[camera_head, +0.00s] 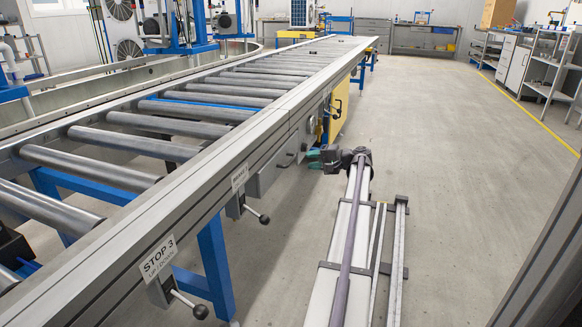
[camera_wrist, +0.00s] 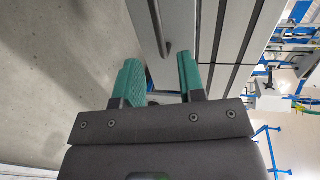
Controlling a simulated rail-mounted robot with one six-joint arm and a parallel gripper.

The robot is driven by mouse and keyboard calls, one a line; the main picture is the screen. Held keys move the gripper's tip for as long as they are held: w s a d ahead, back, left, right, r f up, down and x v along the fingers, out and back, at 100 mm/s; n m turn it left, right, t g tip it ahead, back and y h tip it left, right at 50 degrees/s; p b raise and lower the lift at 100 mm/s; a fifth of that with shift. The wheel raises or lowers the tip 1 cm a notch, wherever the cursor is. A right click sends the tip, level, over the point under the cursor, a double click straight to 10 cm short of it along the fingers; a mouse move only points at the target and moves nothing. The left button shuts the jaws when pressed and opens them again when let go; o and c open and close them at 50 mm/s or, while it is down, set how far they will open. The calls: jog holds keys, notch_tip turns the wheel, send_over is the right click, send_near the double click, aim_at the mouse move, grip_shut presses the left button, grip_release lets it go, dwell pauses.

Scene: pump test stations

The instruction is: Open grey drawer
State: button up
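The grey drawer (camera_head: 271,174) hangs under the side rail of the roller conveyor, its front facing the aisle. A bar handle is on its front. In the wrist view the drawer's grey panel (camera_wrist: 146,24) and the dark handle (camera_wrist: 164,30) are just beyond the fingertips. The handle lines up with the gap between the fingers. My gripper (camera_wrist: 158,68) has two green fingers spread apart with nothing between them. In the head view my gripper (camera_head: 313,160) is small, close to the drawer's handle side. The drawer looks shut.
The conveyor's side rail (camera_wrist: 235,45) runs right beside the right finger. A yellow panel (camera_head: 339,108) stands under the conveyor farther along. Stop levers (camera_head: 188,300) stick out below the rail nearer the camera. The floor (camera_head: 460,190) to the right is clear.

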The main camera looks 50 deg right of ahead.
aim_at(291, 160)
jog(key=b+x, duration=0.1)
jog(key=x, duration=0.7)
jog(key=shift+w+f, duration=0.15)
jog(key=shift+w, duration=0.15)
grip_shut()
